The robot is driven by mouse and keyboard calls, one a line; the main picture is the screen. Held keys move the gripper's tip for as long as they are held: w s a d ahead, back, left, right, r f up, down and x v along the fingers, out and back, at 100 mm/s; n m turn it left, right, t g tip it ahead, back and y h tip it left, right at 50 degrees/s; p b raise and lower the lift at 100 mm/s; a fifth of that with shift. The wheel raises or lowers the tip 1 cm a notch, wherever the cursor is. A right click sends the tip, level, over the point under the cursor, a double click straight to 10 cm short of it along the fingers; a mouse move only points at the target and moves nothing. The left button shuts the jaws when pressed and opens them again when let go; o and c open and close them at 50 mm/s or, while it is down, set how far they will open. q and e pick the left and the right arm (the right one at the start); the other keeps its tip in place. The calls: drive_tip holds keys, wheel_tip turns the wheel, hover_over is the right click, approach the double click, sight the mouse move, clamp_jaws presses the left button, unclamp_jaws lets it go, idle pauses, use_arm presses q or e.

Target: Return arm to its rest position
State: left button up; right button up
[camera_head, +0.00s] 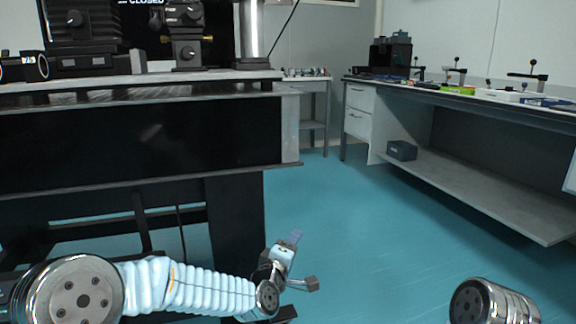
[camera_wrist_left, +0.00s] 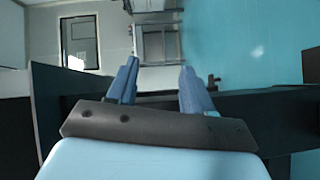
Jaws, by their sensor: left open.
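My left arm comes in from the lower left of the head view in a pale blue ribbed sleeve. My left gripper (camera_head: 303,260) is at its end, low over the blue floor, to the right of the near optical table's dark legs. In the left wrist view its two blue fingers (camera_wrist_left: 158,88) stand apart with nothing between them. Only a round metal part of my right arm shows at the lower right of the head view. My right gripper is not in either view.
The near optical table (camera_head: 292,130), with black optical mounts on top, stands at the left. A long bench (camera_head: 470,98) with a lower shelf runs along the right. A dark blue box (camera_head: 402,150) sits on that shelf. The blue floor (camera_head: 390,225) between them is clear.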

use_arm(q)
drive_tip(key=s+a+f+m+g, duration=0.1)
drive_tip(key=s+a+f+g, duration=0.1)
drive_tip(key=f, duration=0.6)
drive_tip(key=s+a+f+m+g, duration=0.2)
drive_tip(key=f, duration=0.5)
drive_tip(key=s+a+f+m+g+y, duration=0.1)
drive_tip(key=s+a+f+m+g, duration=0.2)
drive_tip(key=s+f, duration=0.6)
drive_tip(key=s+a+f+m+g+y, duration=0.1)
drive_tip(key=s+a+f+g, duration=0.3)
drive_tip(key=s+f, duration=0.55)
drive_tip(key=s+a+f+m+g, duration=0.2)
drive_tip(key=s+f+g, duration=0.3)
drive_tip(key=s, duration=0.6)
wheel_tip(320, 180, up, 16)
drive_tip(key=p, duration=1.7)
drive_tip(key=shift+s+d+m+t+p, duration=0.2)
drive_tip(key=shift+s+m+t+p, duration=0.1)
drive_tip(key=shift+s+p, duration=0.05)
